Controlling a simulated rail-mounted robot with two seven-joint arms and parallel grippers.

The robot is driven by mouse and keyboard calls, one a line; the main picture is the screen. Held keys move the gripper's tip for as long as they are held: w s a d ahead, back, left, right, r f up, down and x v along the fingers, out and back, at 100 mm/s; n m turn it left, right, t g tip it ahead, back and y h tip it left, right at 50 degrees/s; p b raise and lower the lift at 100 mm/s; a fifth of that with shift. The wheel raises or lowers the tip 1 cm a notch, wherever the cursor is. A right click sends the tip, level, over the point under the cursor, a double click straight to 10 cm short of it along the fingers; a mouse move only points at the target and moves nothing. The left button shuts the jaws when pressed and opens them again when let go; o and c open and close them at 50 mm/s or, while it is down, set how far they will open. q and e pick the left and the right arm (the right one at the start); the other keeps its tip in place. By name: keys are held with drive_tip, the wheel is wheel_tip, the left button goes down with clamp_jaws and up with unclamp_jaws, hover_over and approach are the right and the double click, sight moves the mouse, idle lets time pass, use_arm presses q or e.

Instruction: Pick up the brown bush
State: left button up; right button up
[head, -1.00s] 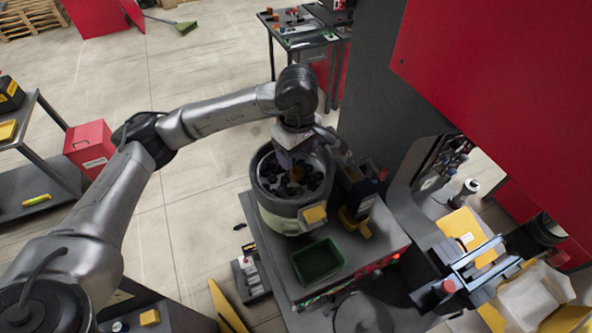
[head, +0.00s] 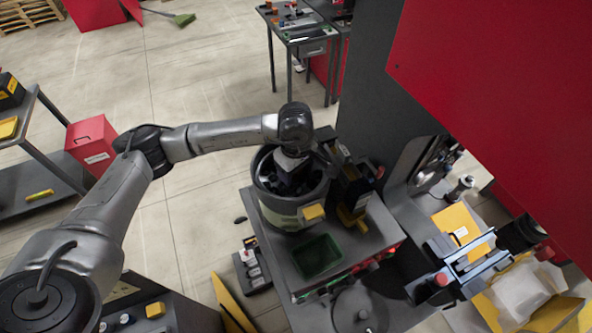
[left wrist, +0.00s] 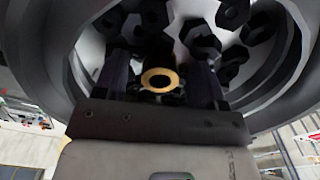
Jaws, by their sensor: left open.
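The brown bush (left wrist: 160,79), a small tan ring with a dark hole, lies in the feeder bowl among several black nut-like parts (left wrist: 200,45). In the left wrist view it sits between the two fingers of my left gripper (left wrist: 162,85), which is open, with a finger on either side. I cannot tell whether the fingers touch it. In the head view my left gripper (head: 289,183) reaches down inside the bowl (head: 294,213) and hides the bush. My right gripper is not in view.
The bowl wall (left wrist: 285,82) rises close around the gripper. A green tray (head: 316,257) sits in front of the bowl on the grey stand. A black and yellow unit (head: 352,192) and a tall dark column (head: 378,100) stand close on the right.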

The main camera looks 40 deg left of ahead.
use_arm(q)
drive_tip(key=c, duration=1)
drive_tip(key=shift+c, duration=0.2)
